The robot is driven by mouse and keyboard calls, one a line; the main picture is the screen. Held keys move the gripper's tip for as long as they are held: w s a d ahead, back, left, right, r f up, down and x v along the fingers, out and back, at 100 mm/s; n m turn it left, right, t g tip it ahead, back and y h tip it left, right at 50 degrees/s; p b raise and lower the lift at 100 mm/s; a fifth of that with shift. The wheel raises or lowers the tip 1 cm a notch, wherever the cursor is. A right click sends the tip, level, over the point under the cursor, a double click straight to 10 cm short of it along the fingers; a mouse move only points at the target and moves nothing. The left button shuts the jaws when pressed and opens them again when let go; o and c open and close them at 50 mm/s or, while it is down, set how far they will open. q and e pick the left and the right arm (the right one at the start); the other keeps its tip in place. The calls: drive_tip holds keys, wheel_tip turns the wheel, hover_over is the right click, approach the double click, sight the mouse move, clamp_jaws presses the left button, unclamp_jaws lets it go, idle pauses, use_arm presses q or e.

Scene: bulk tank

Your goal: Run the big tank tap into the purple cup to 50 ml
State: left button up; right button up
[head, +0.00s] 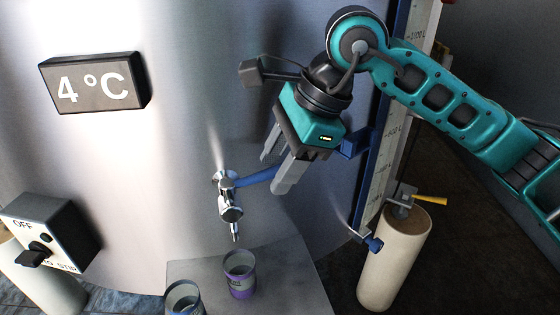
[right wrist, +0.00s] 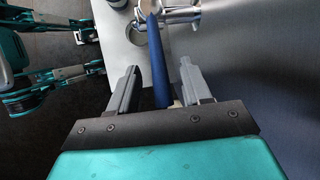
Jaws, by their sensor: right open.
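The big tank's tap (head: 230,200) is chrome, with its spout pointing down and a blue lever (head: 256,178) reaching right toward my right gripper (head: 276,172). The gripper is open. In the right wrist view, the blue lever (right wrist: 156,60) runs between its two spread fingers; I cannot tell if either touches it. The purple cup (head: 241,283) stands upright on a grey stand, below the spout. Its contents are not clear, and no stream shows. Teal parts of my other arm show at the left of the right wrist view, too small to tell its jaw state.
A second cup (head: 184,298) stands left of the purple one on the grey stand (head: 290,270). A switch box (head: 50,232) is at the left, below a 4 °C display (head: 96,82). A small blue valve (head: 372,243) and a cream cylinder (head: 396,258) with a yellow-handled tap stand right.

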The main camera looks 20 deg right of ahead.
clamp_jaws()
idle(0.3)
idle(0.3)
